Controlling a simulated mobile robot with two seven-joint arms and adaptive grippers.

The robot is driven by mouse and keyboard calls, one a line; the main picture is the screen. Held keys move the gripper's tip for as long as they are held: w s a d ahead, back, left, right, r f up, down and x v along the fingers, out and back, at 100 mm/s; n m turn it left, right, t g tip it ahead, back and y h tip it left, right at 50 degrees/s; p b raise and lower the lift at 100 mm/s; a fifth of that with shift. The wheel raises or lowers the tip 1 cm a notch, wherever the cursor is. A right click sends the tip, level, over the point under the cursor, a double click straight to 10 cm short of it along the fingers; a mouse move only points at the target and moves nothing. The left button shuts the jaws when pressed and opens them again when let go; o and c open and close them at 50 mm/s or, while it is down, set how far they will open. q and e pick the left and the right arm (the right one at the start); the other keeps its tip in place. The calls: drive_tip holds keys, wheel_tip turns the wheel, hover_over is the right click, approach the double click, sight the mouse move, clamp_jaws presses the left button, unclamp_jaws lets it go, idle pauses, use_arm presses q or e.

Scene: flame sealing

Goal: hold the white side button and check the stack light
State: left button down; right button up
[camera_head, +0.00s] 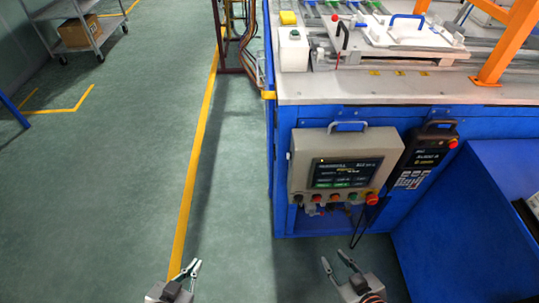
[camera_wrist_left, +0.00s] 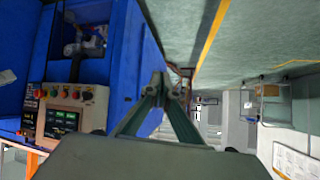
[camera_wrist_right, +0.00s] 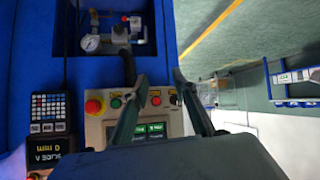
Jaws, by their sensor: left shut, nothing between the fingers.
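The beige control panel (camera_head: 343,165) hangs on the blue machine's front, with a lit screen and a row of coloured buttons below it. A small pale spot (camera_head: 289,156) shows on its left side; I cannot tell whether it is the white side button. I see no stack light I can make out. My left gripper (camera_head: 193,267) is shut and empty, low over the floor, left of the panel and apart from it; its fingertips meet in the left wrist view (camera_wrist_left: 160,80). My right gripper (camera_head: 334,257) is open and empty below the panel; its fingers are apart in the right wrist view (camera_wrist_right: 157,77).
A black handheld pendant (camera_head: 425,155) hangs right of the panel. A white box with a green button (camera_head: 293,48) stands on the machine top's left corner. A blue cabinet (camera_head: 460,210) bounds the right. The green floor (camera_head: 110,170) left of the machine is clear.

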use_arm(q)
drive_tip(key=shift+w+r, duration=0.1)
drive_tip(key=shift+w, duration=0.05)
use_arm(e)
drive_tip(key=shift+s, duration=0.1)
drive_tip(key=o, duration=0.4)
drive_tip(key=shift+c, duration=0.2)
use_arm(q)
drive_tip(key=w+d+r+n+h+b, duration=0.1)
drive_tip(key=w+d+r+h, duration=0.2)
drive_tip(key=w+r, duration=0.3)
drive_tip(key=w+d+r+n+t+h+b, duration=0.1)
drive_tip(key=w+d+r+n+h+b, duration=0.1)
drive_tip(key=w+d+r, duration=0.4)
drive_tip(key=w+d+r+n+t+h+b, duration=0.1)
drive_tip(key=w+d+r+h, duration=0.3)
drive_tip(key=w, duration=0.8)
wheel_tip(320, 180, up, 2)
drive_tip(key=shift+w+d+n+b, duration=0.15)
drive_tip(key=shift+d+n+b, duration=0.4)
drive_tip(key=shift+d+n, duration=0.15)
use_arm(e)
drive_tip(key=f, duration=0.2)
drive_tip(key=w+d+f, duration=0.1)
drive_tip(key=shift+d+f, duration=0.1)
drive_tip(key=shift+f, duration=0.05)
drive_tip(key=shift+s+f, duration=0.1)
drive_tip(key=shift+s, duration=0.05)
